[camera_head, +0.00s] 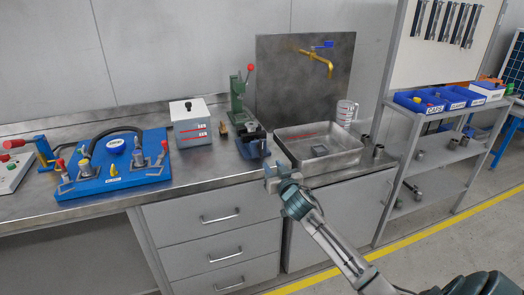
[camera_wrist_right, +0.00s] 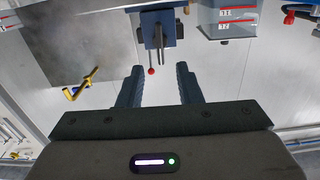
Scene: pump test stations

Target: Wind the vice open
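The blue vice (camera_head: 252,146) sits at the front edge of the steel bench, left of the sink tray. In the right wrist view, which is turned upside down, the blue vice (camera_wrist_right: 150,22) shows at the top, with a dark grey part at its middle. I cannot make out its handle clearly or how far its jaws are apart. My right gripper (camera_head: 278,174) is in front of and below the vice, apart from it. In the right wrist view my right gripper (camera_wrist_right: 158,80) has its two fingers spread with nothing between them. My left gripper is not in view.
A green press (camera_head: 238,104) with a red knob stands behind the vice. A white-topped box (camera_head: 190,123) and a blue fixture board (camera_head: 115,182) are to the left. A steel tray (camera_head: 345,158) and measuring jug (camera_head: 345,112) are to the right. Drawers (camera_head: 205,225) lie below.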

